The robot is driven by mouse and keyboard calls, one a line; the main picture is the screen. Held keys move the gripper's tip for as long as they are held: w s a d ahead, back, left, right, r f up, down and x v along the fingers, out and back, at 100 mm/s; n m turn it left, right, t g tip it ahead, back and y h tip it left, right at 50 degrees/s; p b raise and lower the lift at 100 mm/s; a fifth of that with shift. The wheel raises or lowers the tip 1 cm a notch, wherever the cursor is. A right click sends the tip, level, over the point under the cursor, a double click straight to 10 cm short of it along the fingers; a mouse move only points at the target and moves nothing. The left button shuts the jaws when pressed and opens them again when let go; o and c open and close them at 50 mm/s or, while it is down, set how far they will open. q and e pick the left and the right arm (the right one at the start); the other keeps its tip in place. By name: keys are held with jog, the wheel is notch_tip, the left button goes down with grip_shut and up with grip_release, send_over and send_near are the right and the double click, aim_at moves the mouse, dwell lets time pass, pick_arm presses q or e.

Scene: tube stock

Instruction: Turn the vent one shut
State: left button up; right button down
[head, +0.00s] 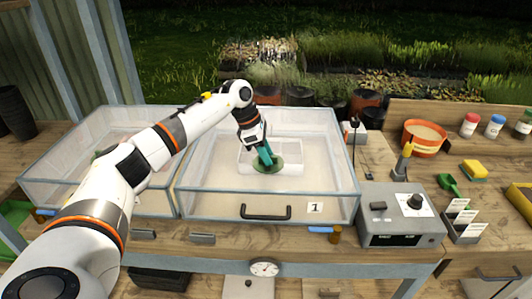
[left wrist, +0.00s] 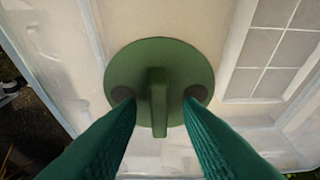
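The vent one is a round green disc (head: 268,166) with a raised straight ridge, on the clear lid of the box marked 1. In the left wrist view the disc (left wrist: 157,60) fills the middle, its ridge (left wrist: 157,100) running up and down the picture. Two dark round spots show on the disc, one each side of the ridge. My left gripper (head: 265,157) points down at the disc. In the left wrist view its green fingers (left wrist: 158,98) are apart, one each side of the ridge, with gaps between. Whether the tips touch the disc, I cannot tell. My right gripper is out of view.
A second clear box (head: 60,180) stands to the left, partly behind my left arm. A grey control box (head: 400,215) stands right of box 1. Farther right are an orange-rimmed sieve (head: 424,138), a green scoop (head: 447,183), a yellow sponge (head: 474,169) and capped jars (head: 494,127).

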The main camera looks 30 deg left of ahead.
pick_arm(q)
jog(key=b+v, duration=0.2)
jog(key=v, duration=1)
jog(key=shift+s+f, duration=0.1)
dwell(0.4)
